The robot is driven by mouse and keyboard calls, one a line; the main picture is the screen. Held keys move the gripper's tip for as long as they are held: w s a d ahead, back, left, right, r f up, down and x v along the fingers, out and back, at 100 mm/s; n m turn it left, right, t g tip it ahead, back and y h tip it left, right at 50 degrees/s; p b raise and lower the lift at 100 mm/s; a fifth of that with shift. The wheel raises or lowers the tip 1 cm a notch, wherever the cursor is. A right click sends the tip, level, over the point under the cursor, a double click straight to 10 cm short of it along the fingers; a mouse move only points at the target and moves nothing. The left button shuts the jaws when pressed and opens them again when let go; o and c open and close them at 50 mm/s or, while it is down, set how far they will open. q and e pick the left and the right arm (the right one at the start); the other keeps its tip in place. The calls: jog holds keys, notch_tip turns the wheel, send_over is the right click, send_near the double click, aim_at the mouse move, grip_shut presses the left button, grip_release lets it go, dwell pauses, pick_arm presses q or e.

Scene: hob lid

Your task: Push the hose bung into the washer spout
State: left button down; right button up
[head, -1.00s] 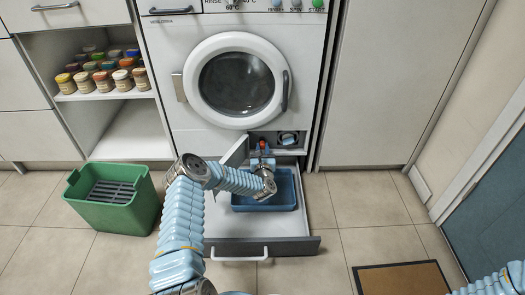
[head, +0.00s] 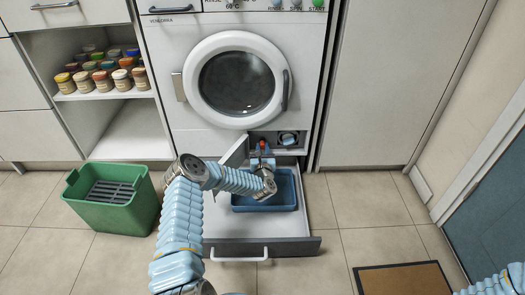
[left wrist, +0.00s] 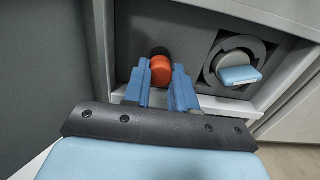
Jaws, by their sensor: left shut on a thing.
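The hose bung (left wrist: 161,72) is orange-red in the left wrist view, between the two blue fingertips of my left gripper (left wrist: 161,88). A black round part (left wrist: 159,51) shows directly behind it; I cannot tell whether this is the washer spout or part of the bung, nor whether the bung is seated. In the head view the bung is a small red spot (head: 262,145) at the washer's (head: 180,60) open lower hatch, just beyond my left gripper (head: 262,154). My left gripper is shut on the bung. Only part of my right arm shows, at the lower right corner.
A round filter cap with a light-blue grip (left wrist: 240,74) sits right of the bung in the hatch recess. A blue tray (head: 285,205) lies in the open drawer (head: 318,205) below. A green bin (head: 110,215) stands left, a doormat (head: 403,280) at lower right.

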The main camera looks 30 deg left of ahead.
pick_arm(q)
jog(key=shift+f+b, duration=0.1)
jog(key=shift+b, duration=0.3)
dwell(0.5)
jog(key=shift+w+a, duration=0.25)
jog(key=shift+w, duration=0.25)
dwell(0.5)
jog(key=c, duration=0.8)
grip_release()
jog(key=p+v, duration=0.2)
jog(key=v, duration=1.1)
jog(key=shift+s+d, duration=0.15)
jog(key=shift+s, duration=0.25)
